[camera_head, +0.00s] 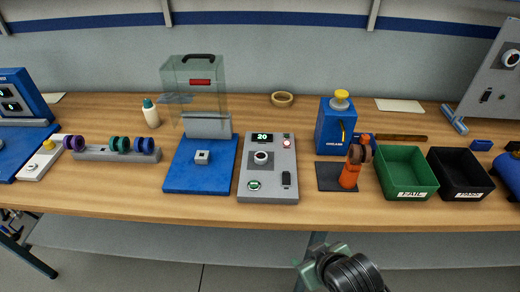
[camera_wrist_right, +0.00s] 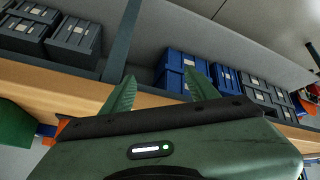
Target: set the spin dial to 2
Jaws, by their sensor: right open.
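A grey control box (camera_head: 268,188) stands on the table, with a lit display reading 20 (camera_head: 262,137). A round dial (camera_head: 261,157) with a dark ring sits below the display; its setting is too small to read. Another dark round dial (camera_head: 511,58) is on the tilted grey panel at the far right, and its marks are not readable either. My right gripper (camera_head: 312,262) is low in front of the table edge, below and right of the control box, open and empty. Its two green fingers (camera_wrist_right: 160,92) show apart in the right wrist view. My left gripper is not in view.
The control box also has a green button (camera_head: 254,185) and a dark switch (camera_head: 286,181). A blue base with a clear guard (camera_head: 200,180) stands left of it. An orange stand (camera_head: 349,178), green bin (camera_head: 407,180) and black bin (camera_head: 460,180) are to the right.

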